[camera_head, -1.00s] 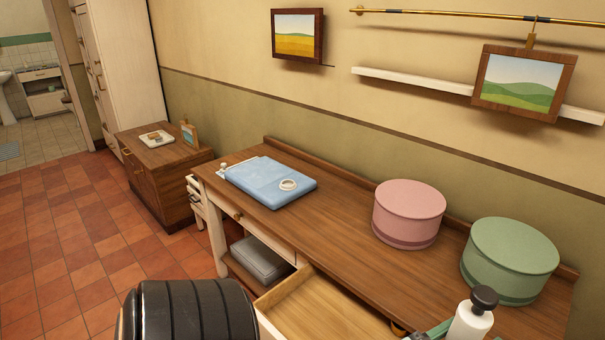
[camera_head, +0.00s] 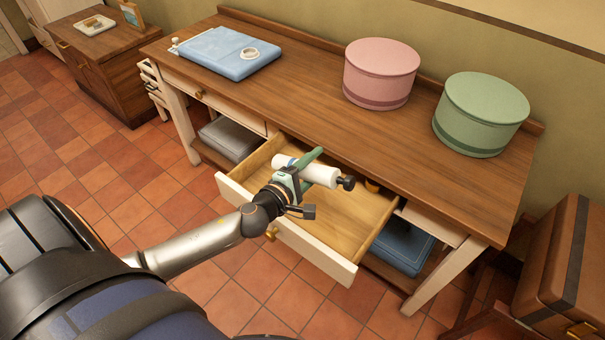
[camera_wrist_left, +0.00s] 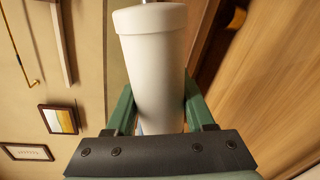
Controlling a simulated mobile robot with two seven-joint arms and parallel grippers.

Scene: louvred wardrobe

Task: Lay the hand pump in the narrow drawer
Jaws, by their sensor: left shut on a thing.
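The hand pump (camera_head: 314,172), a white cylinder with a black knob at one end, lies roughly level above an open wooden drawer (camera_head: 335,256) of the desk. My left gripper (camera_head: 302,172) is shut on its white body, with green fingers on either side. In the left wrist view the pump (camera_wrist_left: 152,70) fills the space between the fingers (camera_wrist_left: 157,105). The drawer has a pale front and a bare wood floor; part of it is hidden behind my gripper and the pump. My right gripper is not in view.
A grey box (camera_head: 230,138) and a blue box (camera_head: 402,246) sit underneath. A brown case (camera_head: 560,265) stands at right.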

